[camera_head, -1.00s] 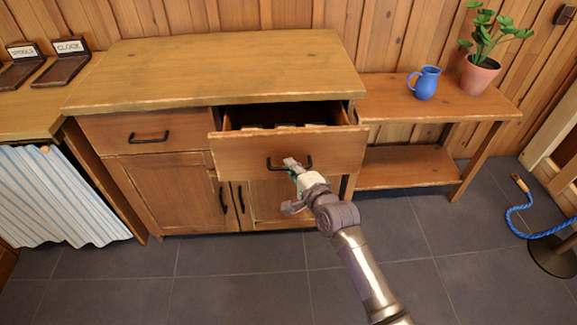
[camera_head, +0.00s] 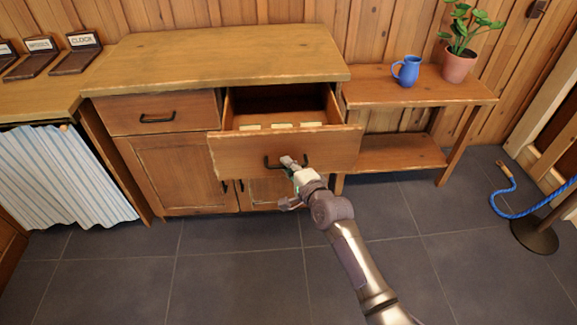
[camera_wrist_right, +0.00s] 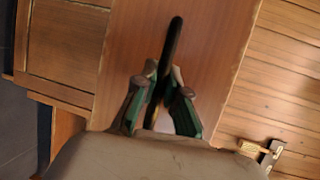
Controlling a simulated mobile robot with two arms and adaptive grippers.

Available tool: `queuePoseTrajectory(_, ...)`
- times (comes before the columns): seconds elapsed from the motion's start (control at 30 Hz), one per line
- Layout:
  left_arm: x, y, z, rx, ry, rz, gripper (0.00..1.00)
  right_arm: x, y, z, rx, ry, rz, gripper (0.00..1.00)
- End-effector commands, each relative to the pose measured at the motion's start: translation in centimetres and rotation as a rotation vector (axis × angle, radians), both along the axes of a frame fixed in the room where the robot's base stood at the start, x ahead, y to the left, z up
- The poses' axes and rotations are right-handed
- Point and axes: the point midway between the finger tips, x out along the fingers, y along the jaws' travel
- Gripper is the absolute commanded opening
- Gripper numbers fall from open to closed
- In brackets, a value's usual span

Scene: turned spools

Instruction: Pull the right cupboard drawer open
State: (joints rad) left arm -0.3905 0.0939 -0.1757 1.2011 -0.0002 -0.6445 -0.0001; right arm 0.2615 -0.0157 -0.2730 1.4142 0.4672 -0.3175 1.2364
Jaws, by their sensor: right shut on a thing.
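The right cupboard drawer (camera_head: 235,157) stands well out from the wooden cupboard (camera_head: 215,58), and its inside shows from above. Several small pale items lie in a row just behind its front. A black bar handle (camera_wrist_right: 174,42) is fixed to the drawer front. My right gripper (camera_head: 287,163) is shut on this handle; in the right wrist view its fingers (camera_wrist_right: 160,95) sit on either side of the bar. The left drawer (camera_head: 185,113) is shut. My left gripper is not in view.
A low side table (camera_head: 430,88) at right bears a blue jug (camera_head: 408,71) and a potted plant (camera_head: 459,66). A blue rope (camera_head: 507,212) hangs from a post with a dark base (camera_head: 534,236). Grey floor (camera_head: 235,275) in front is clear.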

Motion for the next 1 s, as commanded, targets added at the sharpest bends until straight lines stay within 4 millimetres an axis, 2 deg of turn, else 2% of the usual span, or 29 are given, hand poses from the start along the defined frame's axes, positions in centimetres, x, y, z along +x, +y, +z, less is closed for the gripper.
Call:
queuePoseTrajectory(0.1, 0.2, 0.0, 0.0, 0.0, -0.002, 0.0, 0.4, 0.0, 0.0, 0.0, 0.0, 0.001, 0.0, 0.0)
queuePoseTrajectory(0.13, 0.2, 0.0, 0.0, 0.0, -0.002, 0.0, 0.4, 0.0, 0.0, 0.0, 0.0, 0.001, 0.0, 0.16)
queuePoseTrajectory(0.27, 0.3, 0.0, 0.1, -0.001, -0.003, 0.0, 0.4, 0.0, 0.0, 0.0, 0.0, 0.001, 0.0, 0.37)
queuePoseTrajectory(0.67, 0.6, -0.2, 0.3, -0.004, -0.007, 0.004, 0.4, -0.6, -0.3, 0.1, 0.001, 0.0, 0.0, 0.37)
queuePoseTrajectory(0.77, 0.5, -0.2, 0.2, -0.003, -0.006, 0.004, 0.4, -1.8, -0.8, 0.2, 0.002, 0.001, -0.001, 0.37)
queuePoseTrajectory(1.0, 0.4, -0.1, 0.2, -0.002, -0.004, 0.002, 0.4, -6.4, -2.8, 1.2, -0.001, 0.001, -0.001, 0.37)
